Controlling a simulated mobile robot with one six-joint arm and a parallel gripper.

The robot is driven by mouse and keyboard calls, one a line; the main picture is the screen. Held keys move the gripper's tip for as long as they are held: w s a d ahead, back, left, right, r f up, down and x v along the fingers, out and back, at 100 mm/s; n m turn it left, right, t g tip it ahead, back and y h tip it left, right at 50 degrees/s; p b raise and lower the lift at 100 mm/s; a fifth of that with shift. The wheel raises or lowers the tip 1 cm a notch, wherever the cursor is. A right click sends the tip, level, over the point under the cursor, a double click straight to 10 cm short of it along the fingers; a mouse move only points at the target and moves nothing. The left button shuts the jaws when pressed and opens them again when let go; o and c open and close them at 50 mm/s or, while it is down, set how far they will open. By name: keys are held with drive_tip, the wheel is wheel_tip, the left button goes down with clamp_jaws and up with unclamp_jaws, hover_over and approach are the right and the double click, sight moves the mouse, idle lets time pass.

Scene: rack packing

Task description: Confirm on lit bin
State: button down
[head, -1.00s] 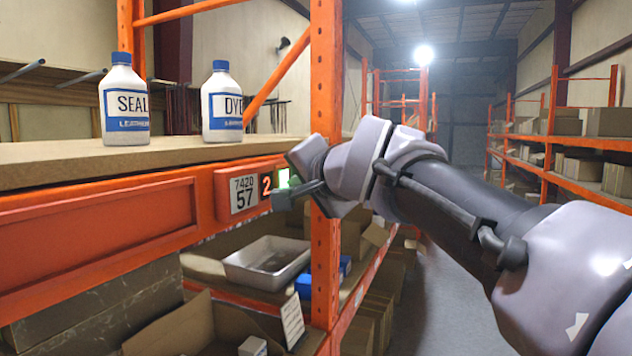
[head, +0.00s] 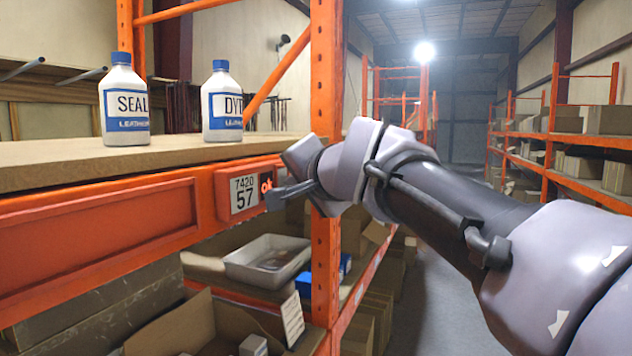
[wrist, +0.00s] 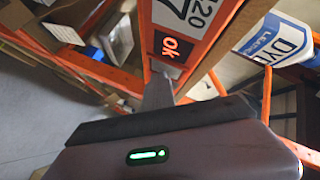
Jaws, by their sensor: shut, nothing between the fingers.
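The label module on the orange shelf beam carries a white plate (head: 244,193) reading "7420 57". Beside it a small display (head: 266,186) shows red lettering, partly hidden behind my gripper. In the wrist view the display (wrist: 173,47) clearly reads "ok". My gripper (head: 275,200) is shut and empty, its tip at or just in front of the module's right part. In the wrist view the shut fingertips (wrist: 158,88) point at the module just below the display. Whether they touch it cannot be told. The button area is hidden by my gripper in the head view.
Two white bottles, one labelled SEAL (head: 125,103) and one labelled DYE (head: 221,105), stand on the wooden shelf above. An orange upright (head: 326,90) rises close to my gripper. A grey tray (head: 266,260) and an open cardboard box (head: 200,325) sit below. The aisle at right is clear.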

drive_tip(key=shift+s+d+b, duration=0.3)
drive_tip(key=shift+d+b, duration=0.3)
drive_tip(key=shift+d, duration=0.15)
drive_tip(key=d+b, duration=0.1)
drive_tip(key=s+d+b, duration=0.1)
drive_tip(key=d, duration=0.1)
drive_tip(key=d+b, duration=0.1)
drive_tip(key=shift+s+d, duration=0.3)
